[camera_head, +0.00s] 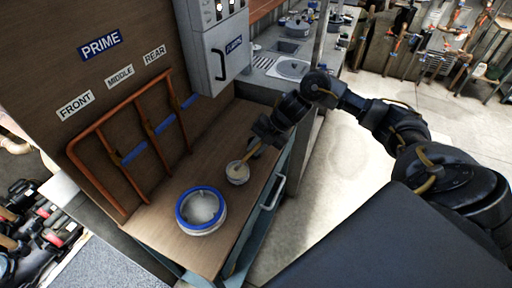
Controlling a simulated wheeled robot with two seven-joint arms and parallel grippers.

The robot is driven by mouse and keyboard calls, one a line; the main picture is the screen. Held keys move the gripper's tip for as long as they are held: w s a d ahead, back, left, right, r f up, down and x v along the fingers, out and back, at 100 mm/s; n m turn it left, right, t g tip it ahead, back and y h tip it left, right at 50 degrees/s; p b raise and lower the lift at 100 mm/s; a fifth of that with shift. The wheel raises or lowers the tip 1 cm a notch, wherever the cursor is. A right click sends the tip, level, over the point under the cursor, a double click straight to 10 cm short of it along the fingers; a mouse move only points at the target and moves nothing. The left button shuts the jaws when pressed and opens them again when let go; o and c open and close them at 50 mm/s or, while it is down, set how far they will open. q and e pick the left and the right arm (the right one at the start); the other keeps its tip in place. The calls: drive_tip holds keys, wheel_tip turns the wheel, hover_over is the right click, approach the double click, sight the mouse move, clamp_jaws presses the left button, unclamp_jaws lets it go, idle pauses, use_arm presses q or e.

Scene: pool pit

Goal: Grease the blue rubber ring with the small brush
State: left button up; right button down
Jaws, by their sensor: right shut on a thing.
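The blue rubber ring (183,214) lies around the top rim of a round whitish housing (205,226) on the wooden bench top. A small pale round pot (237,174) stands behind it and to the right. My right gripper (254,147) reaches in from the right, just above and behind the pot. It is shut on what looks like the small brush (246,159), whose lower end is at or over the pot. The brush is small and partly hidden by the gripper, so I cannot tell whether its tip touches the pot. My left gripper is out of view.
An orange rack (105,165) with blue bands stands left along the panel, below the FRONT, MIDDLE and REAR labels. A grey box (218,55) hangs behind. The bench front has a drawer handle (273,193). Bare wood lies between pot and rack.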

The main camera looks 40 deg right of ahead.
drive_tip(key=shift+f+b, duration=0.45)
drive_tip(key=shift+f, duration=0.2)
idle(0.5)
idle(1.1)
wheel_tip(320, 180, up, 7)
drive_tip(key=p, duration=0.6)
idle(0.5)
idle(0.4)
